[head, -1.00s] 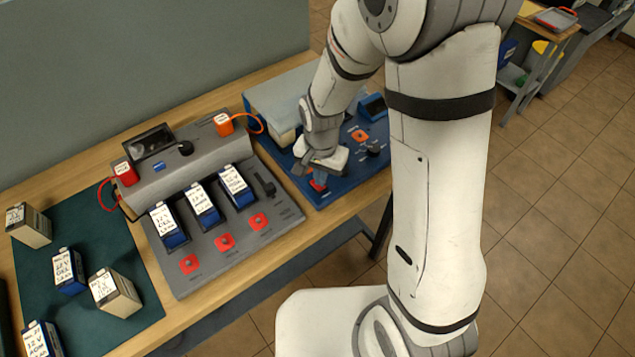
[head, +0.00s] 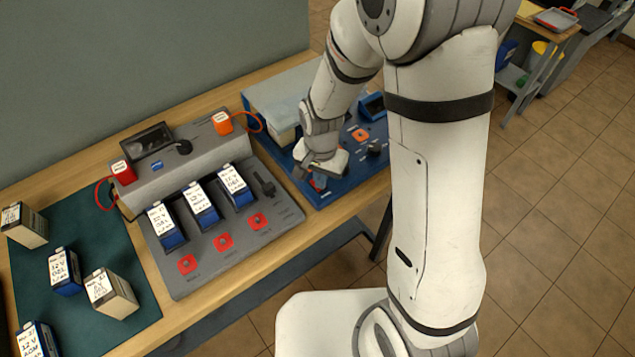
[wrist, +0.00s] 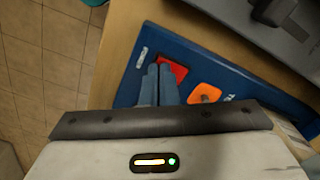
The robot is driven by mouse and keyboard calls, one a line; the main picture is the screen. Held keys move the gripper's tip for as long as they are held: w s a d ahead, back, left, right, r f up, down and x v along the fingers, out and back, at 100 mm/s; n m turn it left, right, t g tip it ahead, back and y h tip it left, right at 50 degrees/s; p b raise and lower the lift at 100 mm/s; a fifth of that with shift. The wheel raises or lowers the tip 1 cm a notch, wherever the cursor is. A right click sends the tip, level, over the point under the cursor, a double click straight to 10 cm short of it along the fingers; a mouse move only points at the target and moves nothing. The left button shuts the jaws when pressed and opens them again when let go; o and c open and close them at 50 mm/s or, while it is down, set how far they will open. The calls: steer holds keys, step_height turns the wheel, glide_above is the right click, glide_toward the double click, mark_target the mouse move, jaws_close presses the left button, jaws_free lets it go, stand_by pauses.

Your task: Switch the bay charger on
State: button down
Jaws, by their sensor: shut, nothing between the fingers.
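The grey charger (head: 220,262) stands on the bench with three labelled batteries in its bays, a red square (head: 225,241) in front of each and a black lever (head: 264,184) at its right. Right of it lies a blue panel (head: 345,185) with a red switch (wrist: 174,70) and an orange part (wrist: 203,94); the orange part also shows in the head view (head: 361,135). My gripper (wrist: 160,68) is shut and empty, its fingertips over the panel right beside the red switch. I cannot tell whether they touch it. In the head view my gripper (head: 314,180) partly hides the switch.
Loose batteries (head: 65,272) stand on a green mat (head: 140,318) at the left. A red clamp (head: 122,171) and an orange clamp (head: 222,122) sit on the charger's raised back. A black knob (head: 375,147) is on the blue panel. Open floor lies right of the bench.

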steer(key=shift+r+p, duration=2.4)
steer(key=shift+r, duration=1.1)
steer(key=s+d+r+n+t+b, duration=0.1)
steer(key=s+d+r+n, duration=0.1)
steer(key=s+d+r, duration=0.4)
steer(key=s+d+r+n+t+b, duration=0.2)
steer(key=s+d+r, duration=0.4)
steer(key=r, duration=0.4)
steer(key=shift+s+n, duration=0.35)
steer(key=shift+n, duration=0.35)
